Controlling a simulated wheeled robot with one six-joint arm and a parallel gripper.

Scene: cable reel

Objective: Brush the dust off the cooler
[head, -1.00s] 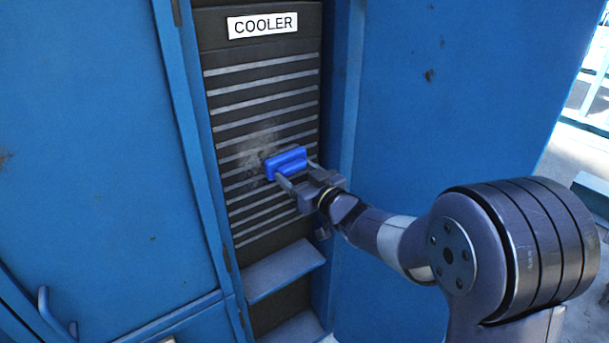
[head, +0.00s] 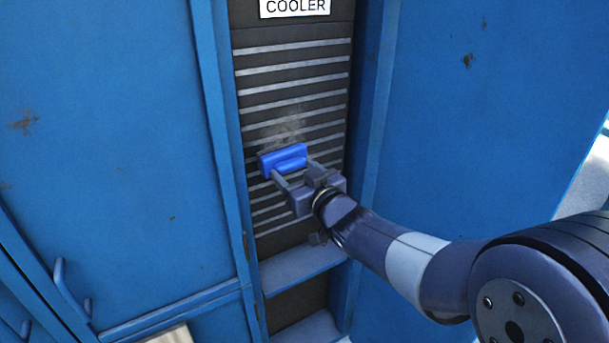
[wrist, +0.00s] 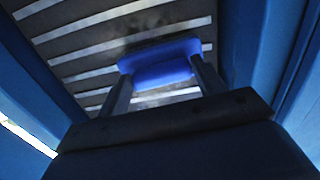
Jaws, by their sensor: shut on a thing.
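The cooler (head: 292,75) is a dark, upright slatted panel with light horizontal strips, set in a recess under a white COOLER label (head: 294,7). A pale grey dust patch (head: 284,129) shows on its middle slats, just above the brush. My gripper (head: 292,172) is shut on a blue brush (head: 283,158) and holds it at the slats. In the wrist view the brush (wrist: 160,64) sits between both fingers, with dark smudging on the slats behind it. The brush's far side is hidden, so I cannot tell whether it touches the slats.
Blue cabinet walls (head: 110,140) flank the recess on both sides, with raised edges. A ledge (head: 302,266) juts out below the slats. A door handle (head: 68,290) sticks out at the lower left.

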